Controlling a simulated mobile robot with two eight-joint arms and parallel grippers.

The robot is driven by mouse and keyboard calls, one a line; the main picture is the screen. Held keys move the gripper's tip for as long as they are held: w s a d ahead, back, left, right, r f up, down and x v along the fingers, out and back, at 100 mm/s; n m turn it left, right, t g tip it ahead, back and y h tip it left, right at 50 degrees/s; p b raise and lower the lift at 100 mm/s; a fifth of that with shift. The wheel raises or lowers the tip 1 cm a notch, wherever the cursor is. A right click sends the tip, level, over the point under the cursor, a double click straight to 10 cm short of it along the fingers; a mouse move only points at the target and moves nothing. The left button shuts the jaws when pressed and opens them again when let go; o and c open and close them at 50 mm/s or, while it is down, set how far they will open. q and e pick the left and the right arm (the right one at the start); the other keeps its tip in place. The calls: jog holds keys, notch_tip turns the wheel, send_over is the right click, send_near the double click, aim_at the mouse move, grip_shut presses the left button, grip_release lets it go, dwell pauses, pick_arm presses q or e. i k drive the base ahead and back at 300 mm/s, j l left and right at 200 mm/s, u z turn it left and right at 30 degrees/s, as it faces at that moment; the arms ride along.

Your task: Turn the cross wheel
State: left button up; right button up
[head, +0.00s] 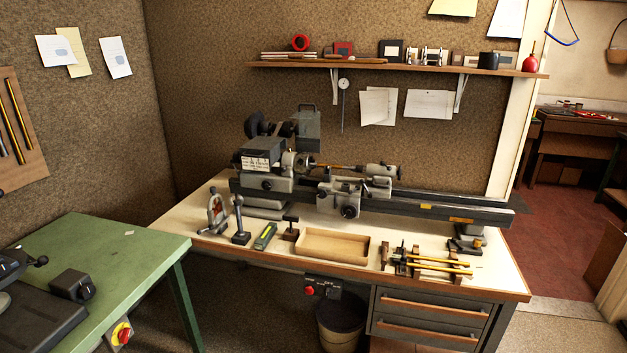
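A small grey lathe (300,185) stands on the pale-topped workbench. On the front of its carriage (333,193) is a small dark round wheel (349,212), which looks like the cross wheel. It faces the front of the bench, and nothing touches it. Its exact turn angle is too small to read. Neither of my grippers is in view.
A shallow wooden tray (332,261) lies in front of the carriage. Hand tools (240,235) stand left of it, and a rack with brass rods (430,262) is to the right. A green table (120,255) stands at the left. A bin (340,325) is below.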

aim_at(321, 193)
jog(key=i+u, duration=0.35)
jog(key=i, duration=1.1)
